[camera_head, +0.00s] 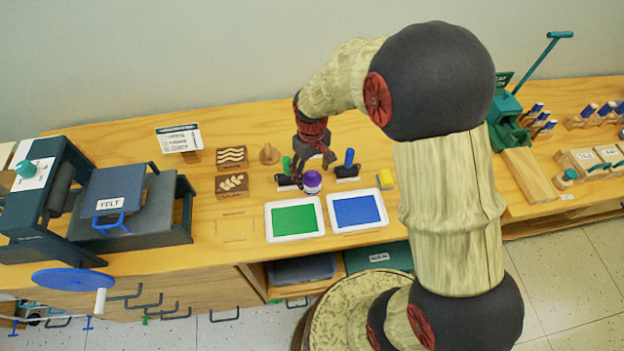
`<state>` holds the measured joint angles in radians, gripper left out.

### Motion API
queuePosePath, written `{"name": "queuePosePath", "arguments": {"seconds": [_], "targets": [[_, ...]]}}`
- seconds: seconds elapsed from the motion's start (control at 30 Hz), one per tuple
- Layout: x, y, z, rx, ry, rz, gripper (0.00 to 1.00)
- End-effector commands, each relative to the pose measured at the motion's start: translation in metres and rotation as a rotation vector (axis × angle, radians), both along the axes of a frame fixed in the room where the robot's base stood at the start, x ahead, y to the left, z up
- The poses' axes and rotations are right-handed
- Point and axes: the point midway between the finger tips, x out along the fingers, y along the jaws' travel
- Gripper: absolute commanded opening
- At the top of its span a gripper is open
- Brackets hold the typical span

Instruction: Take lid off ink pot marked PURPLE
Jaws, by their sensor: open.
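A small ink pot (312,189) with a white body and a purple lid (313,177) stands upright on the wooden counter, just behind the gap between the green and blue trays. Its label is too small to read. My gripper (306,174) points down at the pot, with its dark fingers open close behind and beside the lid. Whether a finger touches the lid cannot be told. The lid sits on the pot.
A green ink tray (294,234) and a blue ink tray (358,226) lie in front of the pot. Green and blue-handled rollers (347,166) stand close to my gripper.

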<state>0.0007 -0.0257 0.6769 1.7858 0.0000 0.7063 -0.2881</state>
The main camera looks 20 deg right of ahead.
Motion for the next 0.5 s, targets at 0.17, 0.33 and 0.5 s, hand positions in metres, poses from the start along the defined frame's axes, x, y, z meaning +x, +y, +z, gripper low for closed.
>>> {"name": "queuePosePath", "arguments": {"seconds": [0.17,0.33,0.5], "targets": [[0.0004,0.0002,-0.0078,0.000,-0.002,0.000,0.65],[0.0004,0.0002,-0.0071,0.000,-0.002,0.000,0.62],[0.0004,0.0002,-0.0070,0.001,-0.002,0.000,0.53]]}}
